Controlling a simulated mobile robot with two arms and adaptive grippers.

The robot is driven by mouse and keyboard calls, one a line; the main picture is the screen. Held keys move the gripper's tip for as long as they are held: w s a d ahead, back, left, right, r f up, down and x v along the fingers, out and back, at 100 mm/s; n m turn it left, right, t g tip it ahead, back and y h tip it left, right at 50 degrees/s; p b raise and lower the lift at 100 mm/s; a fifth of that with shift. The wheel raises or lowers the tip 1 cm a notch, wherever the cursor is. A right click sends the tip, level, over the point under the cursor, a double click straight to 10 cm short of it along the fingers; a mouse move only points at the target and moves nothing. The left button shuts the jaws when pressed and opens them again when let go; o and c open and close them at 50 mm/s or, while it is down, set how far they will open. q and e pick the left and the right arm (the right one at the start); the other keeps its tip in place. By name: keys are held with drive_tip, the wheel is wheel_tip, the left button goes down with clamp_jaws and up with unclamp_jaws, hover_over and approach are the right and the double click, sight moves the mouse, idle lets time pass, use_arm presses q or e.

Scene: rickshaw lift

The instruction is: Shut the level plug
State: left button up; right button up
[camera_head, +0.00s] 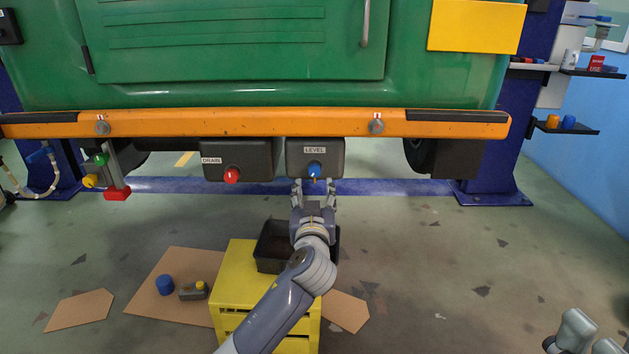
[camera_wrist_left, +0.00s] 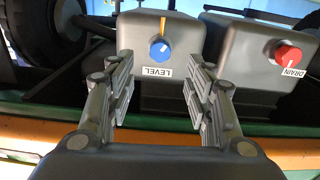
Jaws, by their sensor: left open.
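The blue level plug (camera_head: 314,170) sits on the front of a dark box labelled LEVEL (camera_head: 300,149), under the orange bumper of the green vehicle. My left gripper (camera_head: 314,186) is just in front of and below the plug. In the left wrist view the blue plug (camera_wrist_left: 159,50) lies ahead between the two fingers, with a white mark on its face and an orange strip on the box beside it. The left gripper (camera_wrist_left: 160,100) is open and empty, apart from the plug.
A red drain plug (camera_head: 231,175) is on the box labelled DRAIN, to the left. A yellow crate (camera_head: 238,285) with a black tray (camera_head: 268,262) stands below. Cardboard (camera_head: 150,290) with a blue cap (camera_head: 165,285) lies on the floor. The orange bumper (camera_head: 240,123) is close above.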

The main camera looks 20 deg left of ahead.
sight(314, 172)
use_arm(q)
drive_tip(key=b+x, duration=0.2)
drive_tip(key=x, duration=0.7)
drive_tip(key=shift+w+f+b, duration=0.15)
drive_tip(key=shift+w+b, duration=0.05)
drive_tip(key=shift+b, duration=0.1)
drive_tip(key=c, duration=1.1)
